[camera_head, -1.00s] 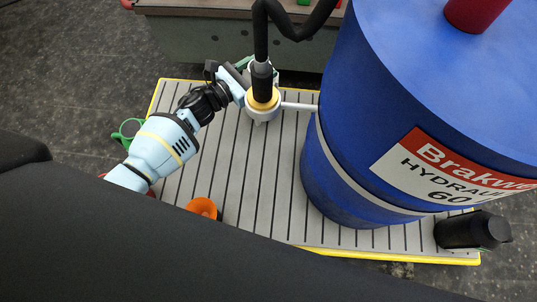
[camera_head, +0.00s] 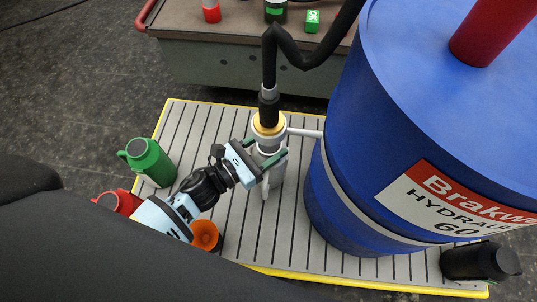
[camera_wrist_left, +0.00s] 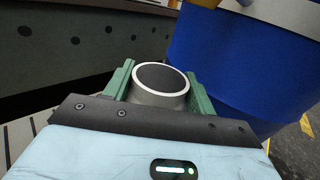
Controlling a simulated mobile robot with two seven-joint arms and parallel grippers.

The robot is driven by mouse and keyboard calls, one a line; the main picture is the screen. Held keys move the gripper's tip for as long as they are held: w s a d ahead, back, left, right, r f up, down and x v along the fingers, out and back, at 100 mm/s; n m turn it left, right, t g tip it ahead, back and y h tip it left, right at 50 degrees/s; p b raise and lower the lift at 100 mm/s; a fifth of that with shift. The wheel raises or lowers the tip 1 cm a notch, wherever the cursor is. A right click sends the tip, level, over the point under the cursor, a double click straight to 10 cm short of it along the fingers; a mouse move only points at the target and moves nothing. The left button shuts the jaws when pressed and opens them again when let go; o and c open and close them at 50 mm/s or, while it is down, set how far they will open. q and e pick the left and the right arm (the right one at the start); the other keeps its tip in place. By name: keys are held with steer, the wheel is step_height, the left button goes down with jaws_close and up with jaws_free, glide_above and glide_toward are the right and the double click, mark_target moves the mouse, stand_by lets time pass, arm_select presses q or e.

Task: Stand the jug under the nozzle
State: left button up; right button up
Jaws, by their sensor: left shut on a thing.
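The jug (camera_head: 273,178) looks light grey and sits below the nozzle (camera_head: 268,130), which has a yellow ring and hangs on a black hose. My left gripper (camera_head: 264,168) is shut on the jug from its left side. In the left wrist view the jug (camera_wrist_left: 160,80) shows a pale round rim and dark inside between the green fingers (camera_wrist_left: 160,88). The nozzle hides part of the jug in the head view. I cannot tell whether the jug's base touches the slatted platform (camera_head: 225,130). My right gripper is not in view.
A blue drum (camera_head: 350,100) stands right of the nozzle. A green can (camera_head: 150,162), a red can (camera_head: 120,202) and an orange funnel (camera_head: 204,235) are at left. A dark cylinder (camera_head: 475,261) lies at right. A bench (camera_head: 240,60) stands behind.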

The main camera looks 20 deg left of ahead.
mark_target(273, 177)
arm_select(q)
steer(key=shift+s+d, duration=0.1)
steer(key=shift+s, duration=0.1)
steer(key=shift+s+d, duration=0.2)
steer(key=shift+s, duration=0.3)
step_height(273, 177, down, 3)
steer(key=shift+w+r+b, duration=0.15)
steer(key=shift+b, duration=1)
steer(key=shift+f, duration=0.4)
steer(key=shift+f, duration=0.1)
steer(key=o, duration=1.6)
steer(key=shift+b, duration=0.3)
